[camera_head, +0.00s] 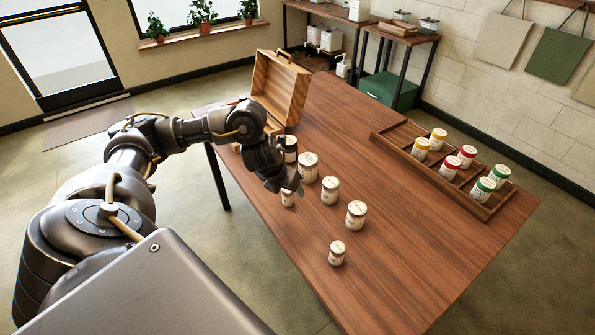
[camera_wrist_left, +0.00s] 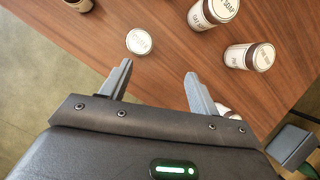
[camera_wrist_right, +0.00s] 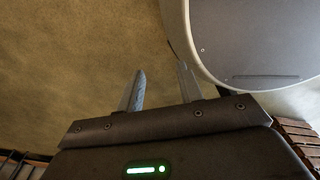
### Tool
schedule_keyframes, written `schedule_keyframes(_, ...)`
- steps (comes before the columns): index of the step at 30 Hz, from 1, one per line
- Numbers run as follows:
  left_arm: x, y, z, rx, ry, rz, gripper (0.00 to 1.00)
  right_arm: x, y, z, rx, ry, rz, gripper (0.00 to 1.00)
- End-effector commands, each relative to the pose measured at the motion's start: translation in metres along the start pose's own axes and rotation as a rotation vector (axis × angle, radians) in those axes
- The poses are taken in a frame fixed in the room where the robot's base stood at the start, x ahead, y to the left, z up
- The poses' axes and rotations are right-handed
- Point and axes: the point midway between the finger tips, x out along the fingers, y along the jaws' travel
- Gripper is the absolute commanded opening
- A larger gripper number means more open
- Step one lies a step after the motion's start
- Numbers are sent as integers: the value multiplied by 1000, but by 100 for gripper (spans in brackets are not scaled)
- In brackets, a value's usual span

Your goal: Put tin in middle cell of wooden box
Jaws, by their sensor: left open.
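Several dark tins with white labels and lids stand on the table. A small tin (camera_head: 288,199) is directly under my left gripper (camera_head: 284,184). In the left wrist view this tin's white lid (camera_wrist_left: 139,41) lies just beyond the fingertips, toward the left finger. My left gripper (camera_wrist_left: 158,70) is open and empty. A wooden box (camera_head: 280,88) stands at the table's far left with its lid raised; my arm hides much of its lower part and its cells. My right gripper (camera_wrist_right: 161,72) is open and empty over the floor, outside the head view.
Other tins stand close by: a large tin (camera_head: 330,190), another (camera_head: 308,167), one farther right (camera_head: 356,215) and a small one (camera_head: 337,253) nearer the front. A wooden tray (camera_head: 393,148) with yellow, red and green tins lies at the right. The table's middle (camera_head: 400,230) is clear.

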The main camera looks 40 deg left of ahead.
Motion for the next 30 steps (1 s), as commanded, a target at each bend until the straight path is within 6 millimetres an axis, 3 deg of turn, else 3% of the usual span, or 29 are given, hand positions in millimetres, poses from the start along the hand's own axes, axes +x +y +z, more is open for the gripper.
schedule_keyframes(3, -11, 26, 4, 34, 22, 54, 61, 0, 0, -1, 0, 1, 1, 36)
schedule_keyframes(8, -14, 33, 4, 43, 31, 69, 61, 0, -2, 12, 0, -15, -3, 36)
schedule_keyframes(12, 4, 33, 2, 41, 32, 67, 61, 9, -4, 23, -1, -29, -5, 36)
schedule_keyframes(18, 34, 35, 1, 40, 33, 66, 61, 20, -4, 20, -1, -24, -4, 36)
schedule_keyframes(30, 55, 34, 3, 40, 33, 65, 61, 20, -3, 12, -1, -13, -3, 36)
